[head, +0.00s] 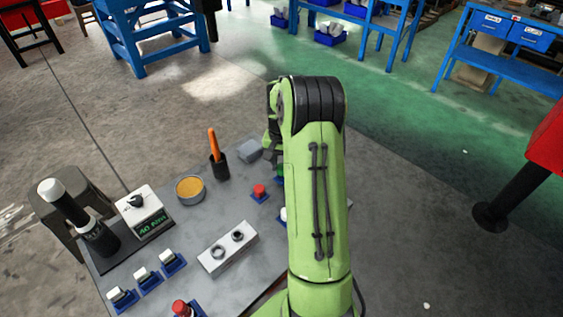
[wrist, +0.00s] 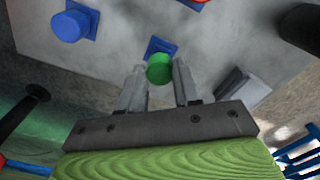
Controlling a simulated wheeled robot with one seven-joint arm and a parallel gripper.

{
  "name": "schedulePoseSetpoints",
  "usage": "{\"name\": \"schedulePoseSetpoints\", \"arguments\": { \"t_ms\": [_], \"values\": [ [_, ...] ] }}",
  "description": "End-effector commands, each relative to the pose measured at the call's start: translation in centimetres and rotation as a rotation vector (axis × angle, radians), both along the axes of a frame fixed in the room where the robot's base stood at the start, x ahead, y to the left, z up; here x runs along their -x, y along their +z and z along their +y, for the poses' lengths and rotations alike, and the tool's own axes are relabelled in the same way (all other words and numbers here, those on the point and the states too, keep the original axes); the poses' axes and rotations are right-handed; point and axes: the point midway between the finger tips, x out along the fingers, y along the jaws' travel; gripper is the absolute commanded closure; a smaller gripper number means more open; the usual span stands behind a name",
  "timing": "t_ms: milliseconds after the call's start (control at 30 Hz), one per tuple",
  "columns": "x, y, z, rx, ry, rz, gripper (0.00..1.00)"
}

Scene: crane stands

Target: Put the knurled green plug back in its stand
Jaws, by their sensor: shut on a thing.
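The green plug (wrist: 160,68) sits between my two fingertips in the wrist view, and my gripper (wrist: 159,76) is shut on it. Its round green end faces the camera; I cannot make out the knurling. A blue square stand (wrist: 156,45) shows just behind the plug, partly covered by it. I cannot tell whether the plug is in this stand or above it. In the head view my arm hides most of the gripper, and only a sliver of green shows beside it.
A blue plug on its stand (wrist: 68,26) is at upper left in the wrist view. A red plug (head: 260,190) stands near my gripper in the head view. A grey block (head: 249,151), a black cup with an orange tool (head: 219,166) and a yellow-filled dish (head: 190,189) are left of it.

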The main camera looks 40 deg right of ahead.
Motion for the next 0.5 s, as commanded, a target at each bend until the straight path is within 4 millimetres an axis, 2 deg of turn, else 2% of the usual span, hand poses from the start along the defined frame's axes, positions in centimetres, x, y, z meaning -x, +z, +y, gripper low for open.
{"name": "schedulePoseSetpoints", "arguments": {
  "t_ms": [267,500],
  "values": [
    [0.0,-0.1,0.0,0.0,0.0,0.0,1.0],
    [0.0,-1.0,0.0,0.0,0.0,0.0,1.0]
  ]
}}
